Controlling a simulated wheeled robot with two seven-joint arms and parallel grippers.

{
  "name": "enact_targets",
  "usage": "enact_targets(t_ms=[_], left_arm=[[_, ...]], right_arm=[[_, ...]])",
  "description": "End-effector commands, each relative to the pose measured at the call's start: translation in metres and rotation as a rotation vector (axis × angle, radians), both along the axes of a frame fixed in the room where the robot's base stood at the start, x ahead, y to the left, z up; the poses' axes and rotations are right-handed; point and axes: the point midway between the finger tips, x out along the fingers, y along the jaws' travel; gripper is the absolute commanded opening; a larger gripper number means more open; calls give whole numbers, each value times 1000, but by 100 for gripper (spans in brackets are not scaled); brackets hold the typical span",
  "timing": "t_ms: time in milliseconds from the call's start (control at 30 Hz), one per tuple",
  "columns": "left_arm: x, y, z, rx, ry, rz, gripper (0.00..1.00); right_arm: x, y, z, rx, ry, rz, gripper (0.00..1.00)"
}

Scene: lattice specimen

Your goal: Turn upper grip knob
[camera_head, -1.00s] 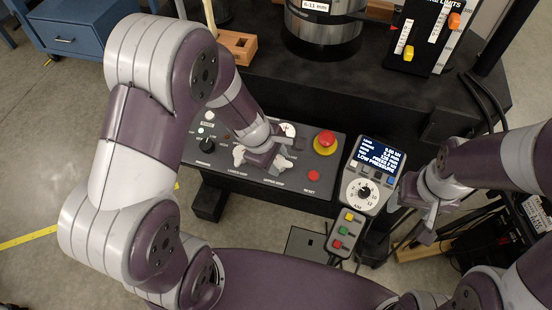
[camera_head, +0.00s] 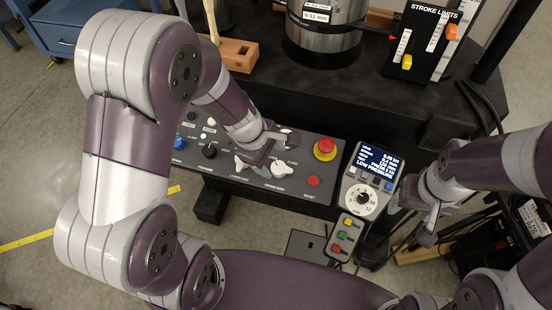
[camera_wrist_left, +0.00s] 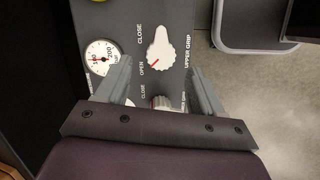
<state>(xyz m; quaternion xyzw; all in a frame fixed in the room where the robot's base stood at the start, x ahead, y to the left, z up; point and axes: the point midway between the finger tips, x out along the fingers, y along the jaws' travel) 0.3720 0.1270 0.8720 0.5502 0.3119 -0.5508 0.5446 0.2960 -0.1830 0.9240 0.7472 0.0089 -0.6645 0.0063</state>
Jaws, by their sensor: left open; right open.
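The white upper grip knob (camera_head: 278,170) is on the sloped dark control panel in the head view. In the left wrist view, the upper grip knob (camera_wrist_left: 160,50) stands beyond my fingertips, its red line towards OPEN. My left gripper (camera_head: 262,158) is open and empty above the panel, between the upper grip knob and the lower grip knob (camera_head: 241,166). In the left wrist view, my left gripper (camera_wrist_left: 160,82) has its fingers apart, with the lower grip knob (camera_wrist_left: 160,102) partly hidden between them. My right gripper (camera_head: 425,215) is open, right of the pendant.
A red emergency button (camera_head: 325,148) and a red reset button (camera_head: 313,181) are right of the knobs. A dial gauge (camera_wrist_left: 102,57) is beside the upper grip knob. A pendant with a screen (camera_head: 378,160) reads LOW PRESSURE. A metal cylinder (camera_head: 322,30) stands behind.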

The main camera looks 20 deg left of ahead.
Motion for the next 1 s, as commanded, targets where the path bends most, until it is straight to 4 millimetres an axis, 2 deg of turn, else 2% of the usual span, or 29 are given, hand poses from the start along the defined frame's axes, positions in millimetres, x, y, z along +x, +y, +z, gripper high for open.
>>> enact_targets(t_ms=[33,100,300,433,1000], left_arm=[[-2,4,21,-1,-2,1,67],[-6,9,39,0,-2,2,67],[-14,18,69,0,-1,1,67],[-16,20,74,0,1,1,67],[-16,20,74,0,1,1,67]], right_arm=[[0,0,14,0,0,0,63],[0,0,21,0,0,0,63],[0,0,30,0,0,0,63],[0,0,31,0,0,0,63],[0,0,30,0,0,0,63]])
